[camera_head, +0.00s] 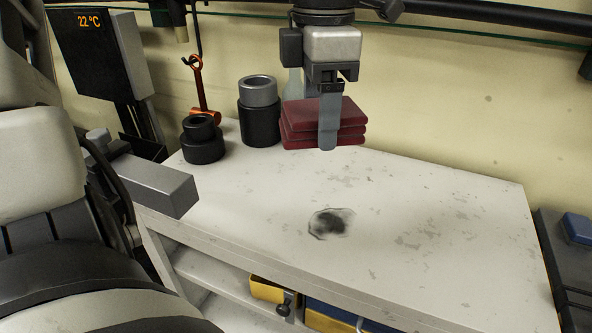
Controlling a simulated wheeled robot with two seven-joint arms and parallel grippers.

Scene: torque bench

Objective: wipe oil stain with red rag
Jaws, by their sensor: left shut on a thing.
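The oil stain (331,223) is a dark smudge with a thin ring around it, on the white, worn bench top (440,230). The red rag (352,122) is a folded, layered dark red pad above the back part of the bench. My left gripper (328,125) comes down from the top of the view and is shut on the rag; one grey finger shows in front of it and part of the other behind. The rag is behind the stain in the picture and clear of it. I cannot tell exactly how high it is held. My right gripper is not in view.
Black cylinders stand at the back left of the bench: a low one (203,143) and a taller one with a grey top (259,115). An orange tool (199,90) hangs from a hook behind them. A dark display (90,50) reads 22 °C. The bench's front and right are clear.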

